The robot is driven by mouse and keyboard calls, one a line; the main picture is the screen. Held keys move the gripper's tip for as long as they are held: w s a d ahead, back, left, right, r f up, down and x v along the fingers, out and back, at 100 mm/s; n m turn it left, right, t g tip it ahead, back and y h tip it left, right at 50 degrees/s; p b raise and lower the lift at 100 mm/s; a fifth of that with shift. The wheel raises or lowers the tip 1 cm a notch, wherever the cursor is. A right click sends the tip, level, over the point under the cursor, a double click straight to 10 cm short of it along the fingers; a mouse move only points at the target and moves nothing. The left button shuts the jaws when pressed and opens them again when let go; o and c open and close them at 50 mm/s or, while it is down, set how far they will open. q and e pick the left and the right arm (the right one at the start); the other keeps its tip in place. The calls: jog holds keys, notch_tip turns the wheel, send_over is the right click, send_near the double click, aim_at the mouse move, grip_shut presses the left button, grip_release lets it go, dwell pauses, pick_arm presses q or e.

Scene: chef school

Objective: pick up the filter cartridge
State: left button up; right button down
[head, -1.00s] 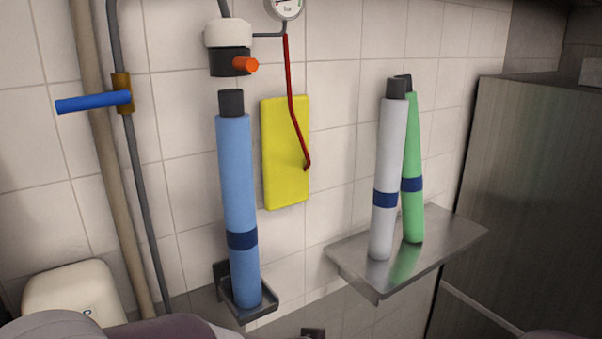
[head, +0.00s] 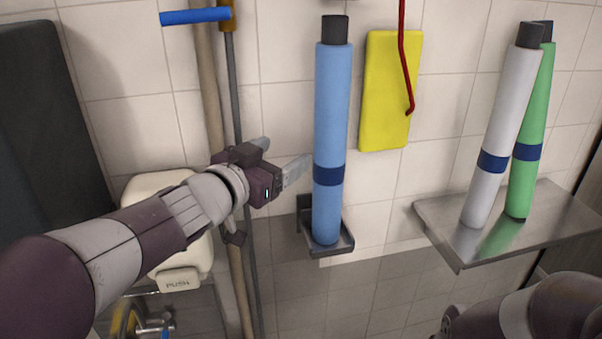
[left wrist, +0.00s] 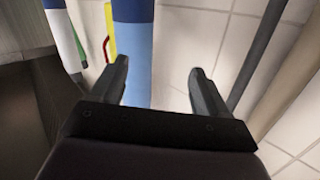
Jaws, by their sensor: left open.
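A blue filter cartridge (head: 330,110) with a black cap and dark blue band stands upright in a small dark wall bracket (head: 342,246). A white cartridge (head: 502,125) and a green cartridge (head: 530,130) lean on a metal shelf (head: 465,250) to the right. My left gripper (head: 287,154) is open and empty, just left of the blue cartridge near its band. In the left wrist view the blue cartridge (left wrist: 132,50) shows beyond the jaws (left wrist: 157,72), nearer the left finger. I cannot tell if a finger touches it. My right gripper is not seen.
A yellow pad (head: 388,90) and red tube (head: 409,85) are on the wall right of the blue cartridge. Pipes and a blue valve handle (head: 195,16) are at its left. A white dispenser (head: 178,282) is behind my left arm.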

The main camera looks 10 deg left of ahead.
aim_at(321, 134)
pick_arm(q)
jog(key=w+d+h, duration=0.1)
jog(key=d, duration=0.1)
jog(key=w+d+r+h+p, duration=0.1)
jog(key=w+d, duration=0.1)
jog(key=w+d+r, duration=0.1)
jog(key=d, duration=0.1)
jog(key=shift+w+d+g+h+p, duration=0.15)
jog(key=shift+w+g+h+p, duration=0.05)
jog(key=shift+g+h+p, duration=0.2)
jog(key=p+x, duration=0.1)
jog(key=x, duration=0.2)
jog(key=r+p+x, duration=0.1)
jog(key=x, duration=0.1)
jog(key=shift+p, duration=0.3)
jog(key=shift+w+d+f, duration=0.1)
jog(key=shift+w+f, duration=0.15)
jog(key=shift+w, duration=0.05)
jog(key=shift+s, duration=0.1)
grip_shut()
jog(key=shift+r, duration=0.2)
